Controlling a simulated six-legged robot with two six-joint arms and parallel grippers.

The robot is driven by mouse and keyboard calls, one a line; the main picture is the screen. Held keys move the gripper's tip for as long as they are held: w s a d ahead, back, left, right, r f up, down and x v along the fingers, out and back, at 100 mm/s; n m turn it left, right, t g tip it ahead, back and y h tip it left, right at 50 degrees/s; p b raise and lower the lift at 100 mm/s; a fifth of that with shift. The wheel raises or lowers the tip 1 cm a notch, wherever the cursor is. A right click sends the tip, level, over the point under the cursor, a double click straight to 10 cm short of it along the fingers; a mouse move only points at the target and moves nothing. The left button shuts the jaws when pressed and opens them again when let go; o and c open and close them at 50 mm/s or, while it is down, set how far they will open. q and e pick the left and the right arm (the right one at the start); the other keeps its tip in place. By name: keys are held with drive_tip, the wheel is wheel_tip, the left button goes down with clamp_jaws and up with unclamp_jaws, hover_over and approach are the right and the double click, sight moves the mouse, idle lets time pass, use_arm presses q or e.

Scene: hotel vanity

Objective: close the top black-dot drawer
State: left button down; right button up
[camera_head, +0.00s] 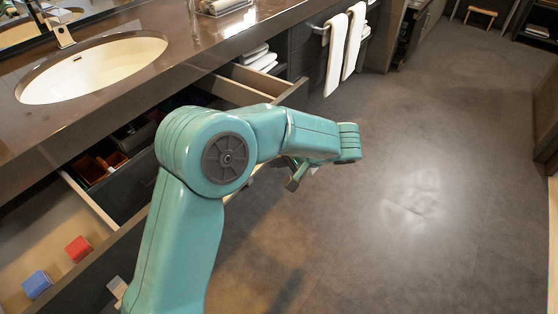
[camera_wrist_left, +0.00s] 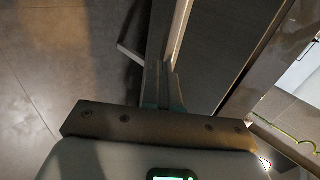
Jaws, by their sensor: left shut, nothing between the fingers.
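My left gripper (camera_head: 297,178) hangs below the teal left arm in the head view, partly hidden, in front of the vanity. In the left wrist view its fingers (camera_wrist_left: 161,85) are together with nothing between them, close to a pale drawer edge (camera_wrist_left: 180,28). I cannot tell whether they touch it. An open drawer (camera_head: 232,92) sticks out under the counter beyond my arm. Another open drawer (camera_head: 40,225) at lower left holds a red block (camera_head: 78,248) and a blue block (camera_head: 36,284). No black dot shows on any drawer. My right gripper is out of view.
The brown counter (camera_head: 190,55) with an oval sink (camera_head: 95,70) runs along the left. Dark compartments with small items lie under it. White towels (camera_head: 345,45) hang at the back. Grey floor (camera_head: 430,150) is open on the right.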

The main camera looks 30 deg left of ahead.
use_arm(q)
drive_tip(key=w+a, duration=0.2)
drive_tip(key=a, duration=2.7)
drive_tip(key=shift+w+a+r+p, duration=0.15)
drive_tip(key=shift+a+p, duration=0.15)
drive_tip(key=shift+p, duration=0.15)
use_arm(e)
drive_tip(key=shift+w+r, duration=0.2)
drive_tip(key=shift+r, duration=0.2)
use_arm(q)
drive_tip(key=shift+a+r, duration=0.1)
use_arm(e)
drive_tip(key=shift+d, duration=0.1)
